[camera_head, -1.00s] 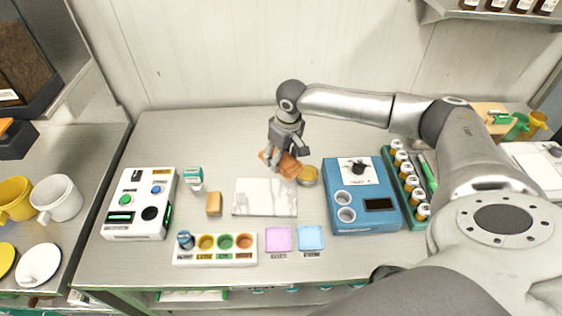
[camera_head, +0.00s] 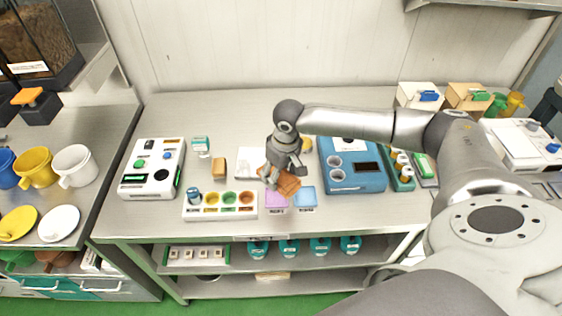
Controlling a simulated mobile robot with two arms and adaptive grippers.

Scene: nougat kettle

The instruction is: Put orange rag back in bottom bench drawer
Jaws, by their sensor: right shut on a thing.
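The orange rag (camera_head: 288,185) is bunched in my right gripper (camera_head: 281,177), which is shut on it. The gripper hangs over the metal bench (camera_head: 230,113), near the pink and blue pads at its front, and hides part of the pink pad. My left gripper is not in view. Under the bench top are open shelves. At the lower left, under the side counter, teal drawer fronts (camera_head: 100,290) with pale handles show. I cannot tell which one is the bottom bench drawer.
A white marble slab (camera_head: 247,160), a tray of coloured cups (camera_head: 219,214), a white device (camera_head: 152,168) and a blue device (camera_head: 350,178) stand on the bench. Teal bottles (camera_head: 289,249) stand on the shelf below. Green floor (camera_head: 270,302) is clear in front.

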